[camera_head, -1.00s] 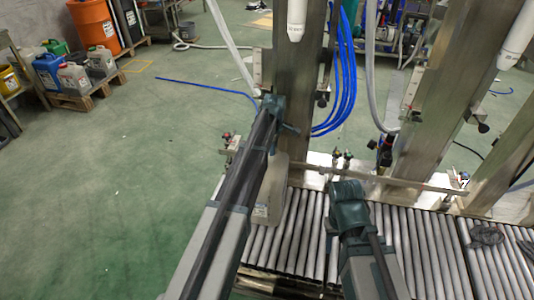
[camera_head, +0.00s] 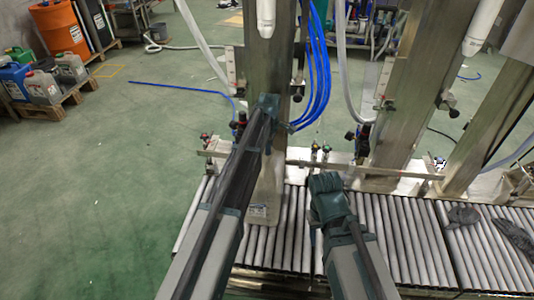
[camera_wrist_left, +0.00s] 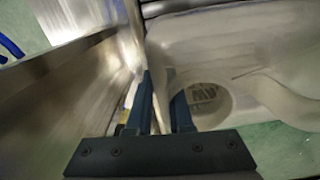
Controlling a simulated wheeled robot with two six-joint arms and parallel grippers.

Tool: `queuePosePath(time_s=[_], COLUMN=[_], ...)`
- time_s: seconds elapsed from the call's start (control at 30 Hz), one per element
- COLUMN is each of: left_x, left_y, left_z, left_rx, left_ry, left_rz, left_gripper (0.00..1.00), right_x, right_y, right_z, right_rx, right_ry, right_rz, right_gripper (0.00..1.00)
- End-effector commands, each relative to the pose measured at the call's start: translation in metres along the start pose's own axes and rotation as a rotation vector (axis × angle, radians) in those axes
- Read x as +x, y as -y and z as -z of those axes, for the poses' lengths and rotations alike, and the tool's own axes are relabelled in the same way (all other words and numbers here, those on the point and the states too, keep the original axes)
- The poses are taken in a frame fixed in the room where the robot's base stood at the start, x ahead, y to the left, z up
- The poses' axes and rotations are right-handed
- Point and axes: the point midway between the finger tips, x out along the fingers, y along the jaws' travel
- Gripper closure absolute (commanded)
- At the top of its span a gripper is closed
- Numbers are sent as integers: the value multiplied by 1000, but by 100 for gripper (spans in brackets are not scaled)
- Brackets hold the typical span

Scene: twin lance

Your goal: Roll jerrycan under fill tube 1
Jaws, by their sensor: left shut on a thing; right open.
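The pale jerrycan (camera_head: 264,205) stands on the rollers, largely hidden behind my left arm; a small label shows low on its side. In the left wrist view the pale jerrycan (camera_wrist_left: 240,45) fills the right side. My left gripper (camera_wrist_left: 162,85) has its blue fingers against it and is shut on it; the exact grip point is unclear. My right gripper (camera_head: 322,195) is open over the rollers, to the right of the jerrycan; its fingers are hard to make out. A white fill tube (camera_head: 265,18) hangs above the jerrycan's area; another fill tube (camera_head: 483,25) hangs further right. Their numbers are not readable.
The roller conveyor (camera_head: 400,235) runs across the front, with a metal rail (camera_head: 370,169) behind it. Steel columns (camera_head: 268,75) and blue hoses stand behind. Grey cloths (camera_head: 464,215) lie on the rollers at right. Rollers are clear between my right gripper and the cloths.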

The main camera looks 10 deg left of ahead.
Motion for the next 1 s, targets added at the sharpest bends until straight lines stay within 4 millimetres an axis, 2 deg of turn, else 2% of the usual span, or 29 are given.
queuePosePath(time_s=[0.27, 0.3, 0.47, 0.5, 0.83, 1.0], left_x=[0, 0, 0, 0, -1, -9], left_y=[1, 1, 0, 0, 0, 0], left_z=[0, 0, 0, 0, 0, 0], left_rx=[1, 1, 1, 0, 0, 0], left_ry=[-1, -1, 0, 0, 0, 0], left_rz=[2, 2, 1, 1, 0, 0], left_gripper=[100, 77, 48, 46, 46, 46], right_x=[0, 0, 0, 0, -1, -9], right_y=[0, 0, 0, 0, 0, -1], right_z=[0, 0, 0, 0, 0, -1], right_rx=[0, 0, 0, 0, 0, 0], right_ry=[0, 0, 0, 0, 0, 0], right_rz=[0, 0, 0, 0, 0, 1], right_gripper=[50, 50, 50, 50, 50, 50])
